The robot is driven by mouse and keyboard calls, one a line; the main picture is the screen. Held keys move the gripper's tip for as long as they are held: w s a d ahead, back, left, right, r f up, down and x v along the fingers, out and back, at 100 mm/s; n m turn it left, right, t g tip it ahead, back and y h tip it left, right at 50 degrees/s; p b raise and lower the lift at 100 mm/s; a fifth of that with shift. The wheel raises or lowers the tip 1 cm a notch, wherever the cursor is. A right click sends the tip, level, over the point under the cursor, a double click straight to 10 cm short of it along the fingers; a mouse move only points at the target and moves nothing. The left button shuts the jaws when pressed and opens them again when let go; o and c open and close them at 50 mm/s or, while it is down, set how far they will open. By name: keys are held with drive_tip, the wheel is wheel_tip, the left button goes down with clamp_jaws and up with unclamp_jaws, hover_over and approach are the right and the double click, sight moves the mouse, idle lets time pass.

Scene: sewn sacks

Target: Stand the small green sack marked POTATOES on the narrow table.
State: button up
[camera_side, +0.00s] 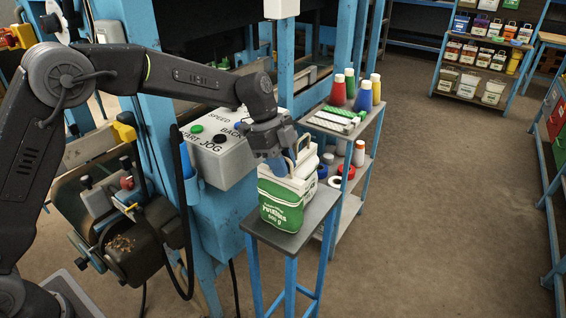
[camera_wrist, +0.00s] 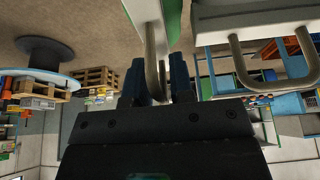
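The small green and white sack (camera_side: 281,212), with white lettering on its green front, is upright at the narrow table's grey top (camera_side: 308,222). Its base appears to meet the top; any slight gap is hard to see. My gripper (camera_side: 282,163) reaches down to the top of the sack from the upper left. In the wrist view, the fingers (camera_wrist: 160,82) are close together, with a pale handle (camera_wrist: 151,45) filling the gap between them. A strip of the sack's white and green side (camera_wrist: 146,8) shows above. The gripper hides part of the sack's top.
A control box (camera_side: 213,150) with buttons stands left of the sack. A blue shelf behind holds coloured bottles (camera_side: 349,84) and tape rolls (camera_side: 346,171). Another pale handle (camera_wrist: 273,75) shows at right in the wrist view. Open floor (camera_side: 450,200) lies to the right.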

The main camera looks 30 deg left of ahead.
drive_tip(key=shift+o, duration=1)
drive_tip(key=shift+r, duration=0.15)
drive_tip(key=v, duration=1.2)
drive_tip(key=s+a+r+n+t, duration=0.1)
drive_tip(key=s+a+r+n, duration=0.1)
drive_tip(key=s+r+n, duration=0.3)
drive_tip(key=s+a+f+n+t+y, duration=0.1)
drive_tip(key=s+n, duration=0.3)
drive_tip(key=s, duration=0.4)
drive_tip(key=s+a+f+n+t+y, duration=0.2)
drive_tip(key=s+f+n, duration=0.1)
drive_tip(key=s, duration=0.6)
drive_tip(key=s+a+f+n+t+y, duration=0.1)
drive_tip(key=s+a+f+n, duration=0.1)
drive_tip(key=s+n, duration=0.4)
drive_tip(key=shift+s+a+f+t, duration=0.25)
drive_tip(key=shift+s+f, duration=0.2)
drive_tip(key=shift+s, duration=0.8)
